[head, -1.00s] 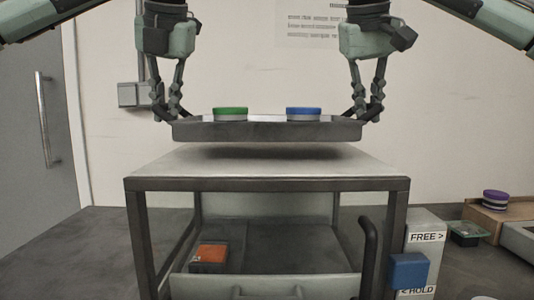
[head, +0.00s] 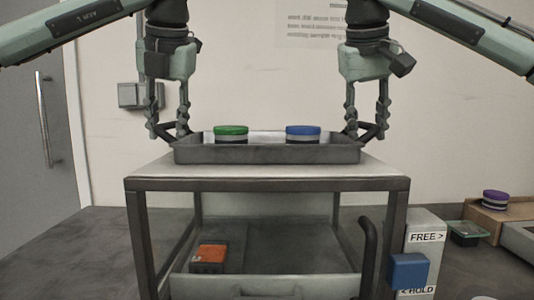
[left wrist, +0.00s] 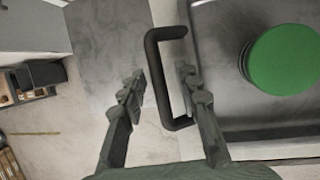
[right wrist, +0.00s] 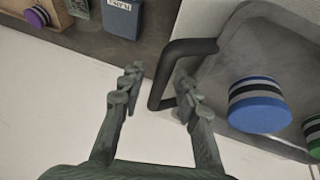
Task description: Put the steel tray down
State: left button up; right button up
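The steel tray (head: 267,154) sits level on the top of the cart (head: 267,184). A green-topped round tin (head: 231,132) and a blue-topped one (head: 303,132) stand upright on it. My left gripper (head: 168,130) is open around the tray's left handle; in the left wrist view the dark handle (left wrist: 150,75) passes between its spread fingers. My right gripper (head: 366,128) is open at the other handle; in the right wrist view that handle (right wrist: 163,80) lies between its spread fingers, with gaps.
The cart's lower shelf holds an orange-topped box (head: 210,257). A post with FREE and HOLD labels and a blue block (head: 408,270) stands right of the cart. A purple-topped tin (head: 495,198) is at far right. A grey door (head: 35,130) is at left.

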pick_arm(q)
jog(key=shift+r, duration=0.15)
jog(key=v, duration=1.1)
jog(key=shift+s+r, duration=0.25)
jog(key=shift+r, duration=0.05)
pick_arm(e)
jog(key=v, duration=1.2)
jog(key=shift+s, duration=0.15)
